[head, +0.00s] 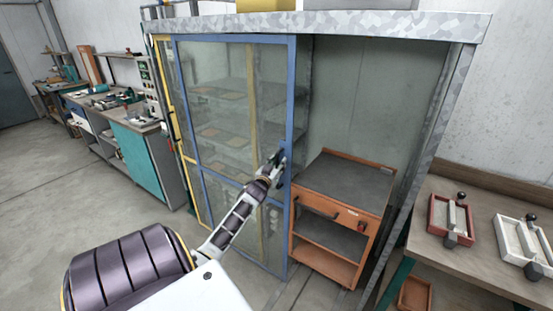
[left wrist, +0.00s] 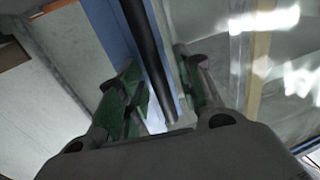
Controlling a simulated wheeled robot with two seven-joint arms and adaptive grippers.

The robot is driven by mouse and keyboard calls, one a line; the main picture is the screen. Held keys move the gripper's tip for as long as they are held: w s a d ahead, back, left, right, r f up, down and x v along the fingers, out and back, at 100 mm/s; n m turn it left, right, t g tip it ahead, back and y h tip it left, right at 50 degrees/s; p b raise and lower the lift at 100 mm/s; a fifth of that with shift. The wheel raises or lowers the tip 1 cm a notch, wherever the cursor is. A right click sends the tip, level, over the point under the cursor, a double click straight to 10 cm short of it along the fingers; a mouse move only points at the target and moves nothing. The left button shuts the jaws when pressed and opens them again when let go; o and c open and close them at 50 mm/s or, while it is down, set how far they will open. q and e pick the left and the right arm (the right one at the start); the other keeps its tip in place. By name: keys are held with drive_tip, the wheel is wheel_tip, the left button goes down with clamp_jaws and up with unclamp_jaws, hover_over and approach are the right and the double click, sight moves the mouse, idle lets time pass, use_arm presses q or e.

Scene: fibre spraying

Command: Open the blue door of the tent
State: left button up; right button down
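The tent is a booth with a grey metal frame (head: 330,22). Its blue-framed glass door (head: 228,172) stands across the left half of the front, overlapping a yellow-framed door (head: 165,85). The right half of the front is uncovered. My left gripper (head: 277,160) is at the blue door's right upright, about mid-height. In the left wrist view, its green-padded fingers (left wrist: 160,95) stand either side of a dark upright handle bar (left wrist: 146,45) on the blue frame (left wrist: 108,28). Narrow gaps show beside the bar, so the fingers look open around it. My right gripper is out of view.
An orange cabinet (head: 340,195) with a dark top stands inside the uncovered right half. A table (head: 468,262) with a red tray (head: 436,222) and a white tray (head: 510,237) is at the right. A workbench (head: 140,118) stands at the left; the floor before it is clear.

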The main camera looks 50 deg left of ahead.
use_arm(q)
drive_tip(key=v, duration=1.2)
idle(0.6)
drive_tip(key=shift+m, duration=0.4)
idle(0.4)
